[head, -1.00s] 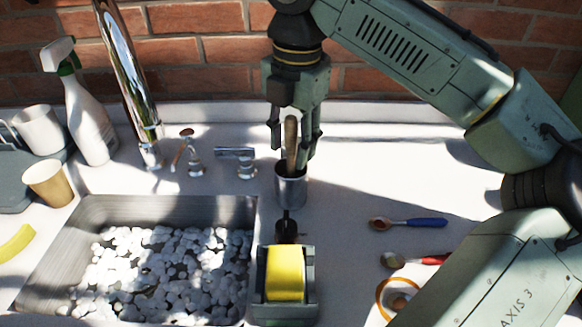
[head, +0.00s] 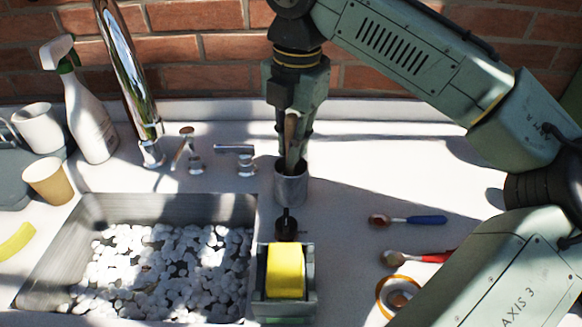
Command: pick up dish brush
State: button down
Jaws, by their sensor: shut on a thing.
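The dish brush (head: 291,130) shows as a light wooden handle standing nearly upright in a metal cup (head: 291,188). Its lower end is hidden inside the cup. My gripper (head: 291,158) points down over the cup, with its fingers closed on the handle from both sides. The fingertips are just above and at the cup's rim. The handle is still in the cup.
A sink (head: 80,225) full of white pebbles lies left, with a tall faucet (head: 130,75) behind it. A yellow sponge in a holder (head: 285,272) stands before the cup. Blue-handled (head: 420,219) and red-handled (head: 430,257) utensils lie right. Bare counter lies between.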

aim_at(291, 114)
jog(key=shift+r, duration=0.15)
notch_tip(291, 114, up, 10)
jog(key=shift+f, duration=0.1)
dwell(0.6)
dwell(0.6)
